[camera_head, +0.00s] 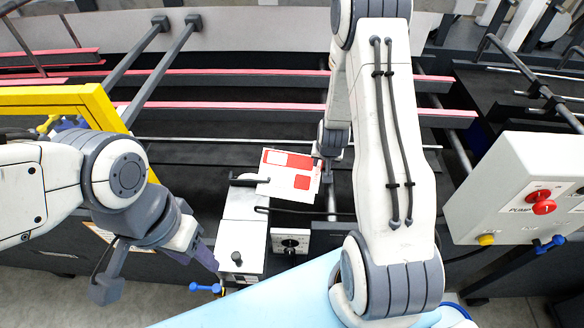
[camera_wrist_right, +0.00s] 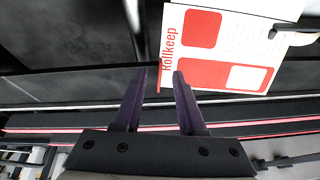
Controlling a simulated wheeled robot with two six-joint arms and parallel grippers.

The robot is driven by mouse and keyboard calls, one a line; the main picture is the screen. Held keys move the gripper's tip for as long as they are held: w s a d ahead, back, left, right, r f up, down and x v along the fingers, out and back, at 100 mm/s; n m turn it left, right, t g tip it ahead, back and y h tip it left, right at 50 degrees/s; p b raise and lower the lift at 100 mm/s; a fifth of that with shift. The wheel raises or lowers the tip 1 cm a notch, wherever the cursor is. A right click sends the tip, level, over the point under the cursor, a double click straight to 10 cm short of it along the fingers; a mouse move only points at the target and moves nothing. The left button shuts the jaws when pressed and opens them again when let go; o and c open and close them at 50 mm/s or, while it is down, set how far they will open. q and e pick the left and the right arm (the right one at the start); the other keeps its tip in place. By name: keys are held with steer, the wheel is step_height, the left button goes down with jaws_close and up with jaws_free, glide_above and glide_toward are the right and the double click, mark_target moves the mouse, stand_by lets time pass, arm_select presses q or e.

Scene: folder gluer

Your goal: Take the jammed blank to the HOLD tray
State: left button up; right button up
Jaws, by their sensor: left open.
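The blank (camera_head: 282,192) is a white and red printed card. In the head view it lies tilted at the machine's near side, by a dark bar. It also shows in the right wrist view (camera_wrist_right: 228,17), with the word "Rollkeep" along one edge. My right gripper (camera_wrist_right: 160,75) is open, its two dark purple fingers apart; a corner of the blank appears between or just beyond them, and I cannot tell if they touch. In the head view this gripper is mostly hidden by my arm. My left gripper (camera_head: 212,264) is open at the lower left, away from the blank. I cannot make out a HOLD tray.
A yellow frame (camera_head: 60,98) stands at the left. A white box with a black knob (camera_head: 242,245) and a small dial panel (camera_head: 290,241) sit below the blank. A white PUMP box with red buttons (camera_head: 510,190) stands at the right. Red-edged rails (camera_head: 230,80) cross behind.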

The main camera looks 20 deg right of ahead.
steer(key=shift+x, duration=1.2)
jaws_close()
